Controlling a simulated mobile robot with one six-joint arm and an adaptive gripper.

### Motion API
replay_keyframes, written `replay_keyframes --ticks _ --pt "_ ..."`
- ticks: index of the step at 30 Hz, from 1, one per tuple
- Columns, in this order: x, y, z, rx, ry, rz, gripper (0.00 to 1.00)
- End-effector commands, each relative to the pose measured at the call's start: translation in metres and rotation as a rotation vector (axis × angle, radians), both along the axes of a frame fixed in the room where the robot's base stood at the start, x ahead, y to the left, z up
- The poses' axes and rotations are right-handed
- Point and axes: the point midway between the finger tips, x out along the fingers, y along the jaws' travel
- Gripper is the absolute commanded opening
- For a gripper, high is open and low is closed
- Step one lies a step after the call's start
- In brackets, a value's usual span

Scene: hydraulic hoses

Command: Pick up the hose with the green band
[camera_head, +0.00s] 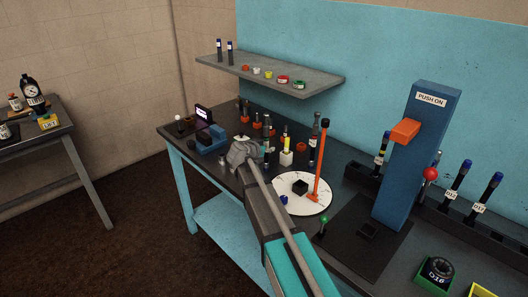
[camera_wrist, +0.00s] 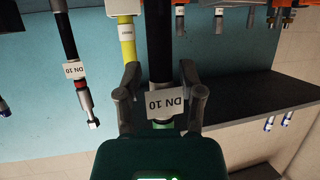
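In the wrist view a black hose (camera_wrist: 160,62) with a white DN 10 tag (camera_wrist: 166,104), its lettering upside down, runs between the fingers of my gripper (camera_wrist: 160,75). A greenish band (camera_wrist: 163,125) shows at its end beside the tag, partly hidden by the gripper body. The fingers stand on both sides of the hose with gaps visible; the tag reaches toward the right finger. In the head view my gripper (camera_head: 263,150) is over the bench among the upright hoses, largely hidden by my wrist; I cannot pick out the green band there.
Close left in the wrist view are a yellow hose (camera_wrist: 127,42) and a black hose with a red band (camera_wrist: 80,85). In the head view a white disc (camera_head: 312,203) with an orange post (camera_head: 321,160), a wall shelf (camera_head: 290,85) and a blue press (camera_head: 417,165) stand around.

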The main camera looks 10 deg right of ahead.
Motion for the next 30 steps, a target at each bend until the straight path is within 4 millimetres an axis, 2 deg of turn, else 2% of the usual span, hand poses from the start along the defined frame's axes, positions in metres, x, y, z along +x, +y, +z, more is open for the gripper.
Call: replay_keyframes --ticks 1,6,22,30 --pt "0.000 0.000 0.000 0.000 0.000 0.000 0.31" --pt "0.000 -0.001 0.000 0.000 0.000 -0.001 0.00" --pt "0.000 -0.001 0.001 -0.001 0.000 -0.002 0.00" --pt "0.000 -0.002 0.011 -0.001 0.000 -0.002 0.00"
